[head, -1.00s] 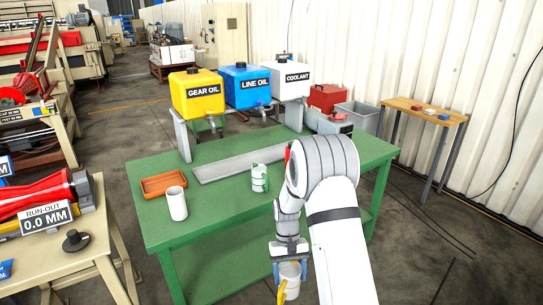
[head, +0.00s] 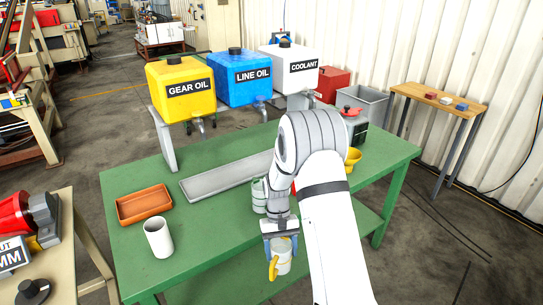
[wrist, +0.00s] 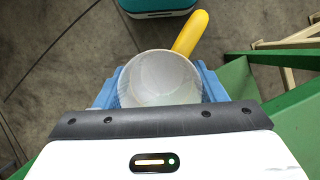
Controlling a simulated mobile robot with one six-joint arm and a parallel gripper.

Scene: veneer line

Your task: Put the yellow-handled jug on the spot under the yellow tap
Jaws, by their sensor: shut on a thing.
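The white jug (head: 284,259) with a yellow handle (head: 273,269) hangs upright in my gripper (head: 281,236), at the near edge of the green table. In the wrist view my gripper (wrist: 160,92) has its blue fingers shut on both sides of the jug (wrist: 160,72). The handle (wrist: 190,33) points up and right there, and floor shows beyond the jug. The yellow GEAR OIL tank (head: 182,90) stands at the table's back left with a grey tap (head: 201,124) in front. A long grey tray (head: 215,183) lies before the tanks; I cannot make out a marked spot.
On the green table (head: 215,225) are an orange tray (head: 143,204), a white cup (head: 158,238) and a green-and-white container (head: 259,195), partly behind my arm. A yellow funnel-like thing (head: 353,157) is right of my arm. Blue (head: 240,80) and white (head: 288,68) tanks stand alongside.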

